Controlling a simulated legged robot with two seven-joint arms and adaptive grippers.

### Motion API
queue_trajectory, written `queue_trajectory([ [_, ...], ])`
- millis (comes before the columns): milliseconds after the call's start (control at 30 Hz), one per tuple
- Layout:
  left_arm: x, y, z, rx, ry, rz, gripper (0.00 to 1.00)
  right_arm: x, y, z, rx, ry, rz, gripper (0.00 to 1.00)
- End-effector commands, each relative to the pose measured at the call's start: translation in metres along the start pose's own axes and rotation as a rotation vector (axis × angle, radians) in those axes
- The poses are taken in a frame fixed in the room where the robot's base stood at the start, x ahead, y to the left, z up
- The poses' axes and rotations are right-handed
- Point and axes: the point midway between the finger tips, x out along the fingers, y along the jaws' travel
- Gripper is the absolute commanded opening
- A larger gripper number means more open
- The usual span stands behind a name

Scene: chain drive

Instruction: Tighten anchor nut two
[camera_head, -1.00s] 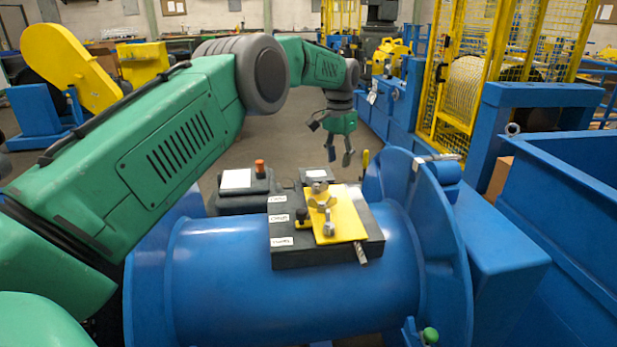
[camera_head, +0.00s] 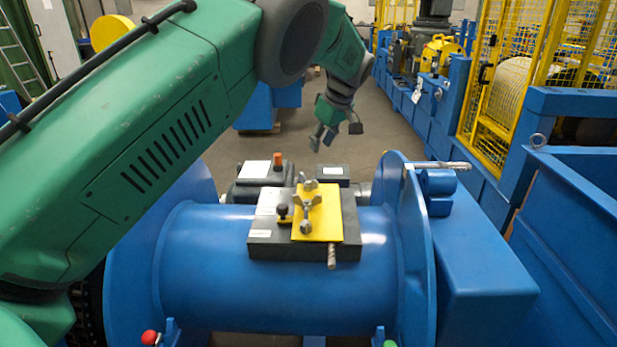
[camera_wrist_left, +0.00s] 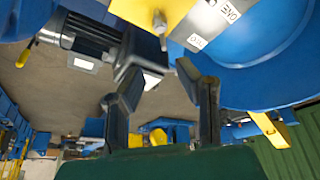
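Which one is number two is not readable in the head view. My left gripper (camera_head: 322,140) is beyond the block, tilted, apart from the nuts, empty. My right gripper is out of view.
A black knob (camera_head: 282,210) stands beside the plate, and a rod end (camera_head: 331,257) sticks out in front. The blue drum flange (camera_head: 408,250) rises at the right. A dark motor housing (camera_head: 255,182) lies behind the block. Floor beyond is open.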

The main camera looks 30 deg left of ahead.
Motion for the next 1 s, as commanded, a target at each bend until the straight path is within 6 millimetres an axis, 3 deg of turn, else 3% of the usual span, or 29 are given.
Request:
queue_trajectory([
  [600, 0.111, 0.001, 0.007, 0.005, 0.007, -0.006, 0.29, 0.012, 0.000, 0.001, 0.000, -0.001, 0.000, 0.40],
  [800, 0.127, 0.001, 0.004, 0.004, 0.004, -0.003, 0.29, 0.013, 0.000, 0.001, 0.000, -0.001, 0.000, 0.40],
  [1000, 0.128, 0.001, 0.004, 0.004, 0.005, -0.003, 0.29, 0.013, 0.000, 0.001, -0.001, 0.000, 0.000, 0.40],
])
